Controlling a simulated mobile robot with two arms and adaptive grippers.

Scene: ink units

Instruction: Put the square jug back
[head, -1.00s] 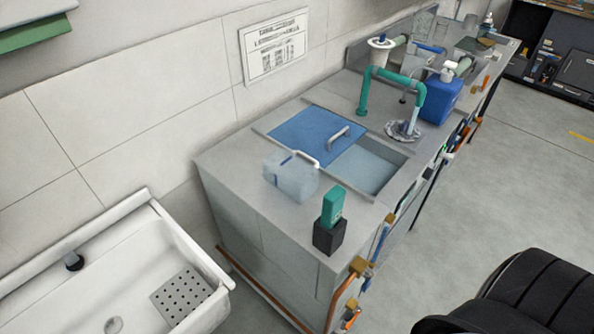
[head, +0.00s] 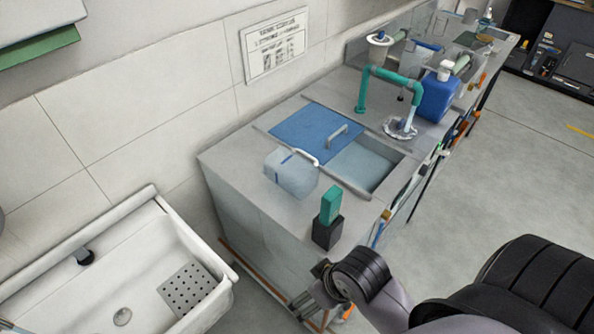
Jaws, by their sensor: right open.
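The square jug (head: 291,176) is a pale translucent container with a white handle and a blue stripe. It stands on the counter's near left part, beside the blue sliding cover (head: 303,133) of the sunken basin (head: 366,166). My right gripper (head: 303,304) is low in front of the counter's near end, open and empty. It is well apart from the jug, below and slightly right of it in the picture. My left gripper is not clearly in view.
A green block in a black holder (head: 327,231) stands at the counter's near corner, between my right gripper and the jug. A green tap (head: 392,78) and a blue canister (head: 438,96) stand behind the basin. A white sink (head: 140,285) is at lower left.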

